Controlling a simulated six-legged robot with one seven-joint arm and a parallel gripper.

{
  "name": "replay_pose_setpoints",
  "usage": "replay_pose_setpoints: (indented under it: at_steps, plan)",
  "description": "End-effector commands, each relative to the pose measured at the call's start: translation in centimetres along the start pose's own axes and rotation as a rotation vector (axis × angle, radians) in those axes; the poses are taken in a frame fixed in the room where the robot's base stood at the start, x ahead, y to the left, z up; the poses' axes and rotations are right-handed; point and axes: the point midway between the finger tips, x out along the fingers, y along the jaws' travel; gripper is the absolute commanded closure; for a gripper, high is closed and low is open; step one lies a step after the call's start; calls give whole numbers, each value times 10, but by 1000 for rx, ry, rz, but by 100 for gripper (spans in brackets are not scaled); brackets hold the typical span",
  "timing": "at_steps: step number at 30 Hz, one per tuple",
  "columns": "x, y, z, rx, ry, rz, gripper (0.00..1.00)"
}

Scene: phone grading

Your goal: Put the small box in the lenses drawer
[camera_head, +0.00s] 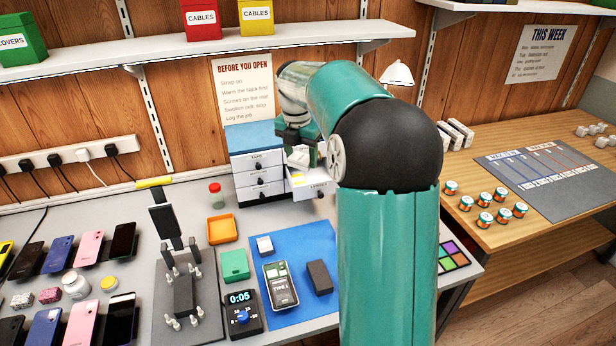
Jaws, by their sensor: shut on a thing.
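My gripper (301,157) is over the open drawer of the blue-topped white drawer unit (255,145). It is shut on a small pale thing, apparently the small box, mostly hidden by the fingers and wrist. The lenses drawer (313,190) is pulled out, with its label on the front, and some pale and yellow items show inside it. My arm covers its right side. I cannot tell whether the held thing touches the drawer or its contents.
On the mat are an opened phone (280,284) and a dark block (320,277). An orange tray (222,229), a green box (235,265) and a timer (241,311) stand to the left. A shelf (200,50) and a lamp (397,74) are above.

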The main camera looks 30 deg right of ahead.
Motion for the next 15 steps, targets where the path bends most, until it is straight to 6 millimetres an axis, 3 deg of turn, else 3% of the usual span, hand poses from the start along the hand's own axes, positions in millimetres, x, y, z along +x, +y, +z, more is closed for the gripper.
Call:
replay_pose_setpoints:
  at_steps: [5, 15]
  plan:
    - [15, 8, 18, 1, 4, -2, 68]
    - [52, 38, 73, 0, 2, -2, 68]
